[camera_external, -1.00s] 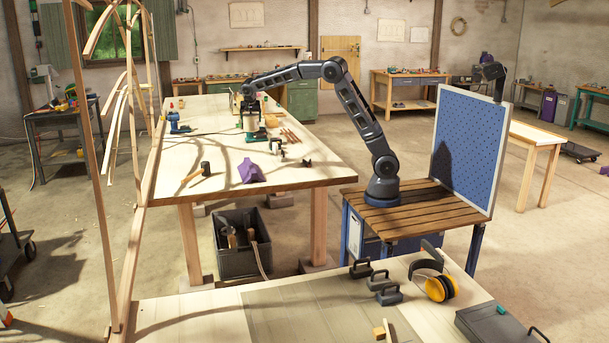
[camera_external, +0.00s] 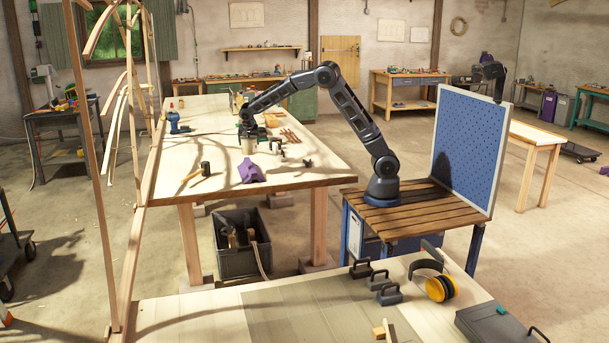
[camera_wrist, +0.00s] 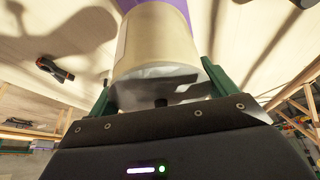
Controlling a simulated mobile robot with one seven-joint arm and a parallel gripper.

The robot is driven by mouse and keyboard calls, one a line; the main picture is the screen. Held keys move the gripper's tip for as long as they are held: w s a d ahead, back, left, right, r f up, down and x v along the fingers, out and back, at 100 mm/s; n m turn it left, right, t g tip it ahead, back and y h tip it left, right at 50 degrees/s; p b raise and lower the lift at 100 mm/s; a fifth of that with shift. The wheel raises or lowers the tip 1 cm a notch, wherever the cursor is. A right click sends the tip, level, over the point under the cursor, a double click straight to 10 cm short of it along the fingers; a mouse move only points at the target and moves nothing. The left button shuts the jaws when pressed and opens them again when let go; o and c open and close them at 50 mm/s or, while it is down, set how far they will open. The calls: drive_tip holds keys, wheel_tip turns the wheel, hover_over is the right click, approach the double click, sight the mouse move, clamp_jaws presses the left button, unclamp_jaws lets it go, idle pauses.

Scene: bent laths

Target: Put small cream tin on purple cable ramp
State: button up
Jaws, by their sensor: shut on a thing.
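The small cream tin (camera_wrist: 155,45) is between the green fingers of my gripper (camera_wrist: 160,85), filling the upper middle of the wrist view. In the external view my gripper (camera_external: 246,132) is over the long table, with the pale tin (camera_external: 247,146) below it. The tin looks upright and held above the tabletop. The purple cable ramp (camera_external: 251,173) lies on the table, a little nearer the camera than the tin. Purple also shows behind the tin in the wrist view, where the tin hides most of it. The tin looks apart from the ramp.
A hammer (camera_external: 201,172) lies left of the ramp. Several brown sticks (camera_external: 291,136) and small dark items (camera_external: 307,162) lie to the right. A blue tool (camera_external: 176,122) stands at the table's left.

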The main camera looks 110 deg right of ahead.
sight(250, 152)
drive_tip(key=shift+f, duration=3.4)
drive_tip(key=shift+f, duration=0.1)
drive_tip(key=o, duration=1.1)
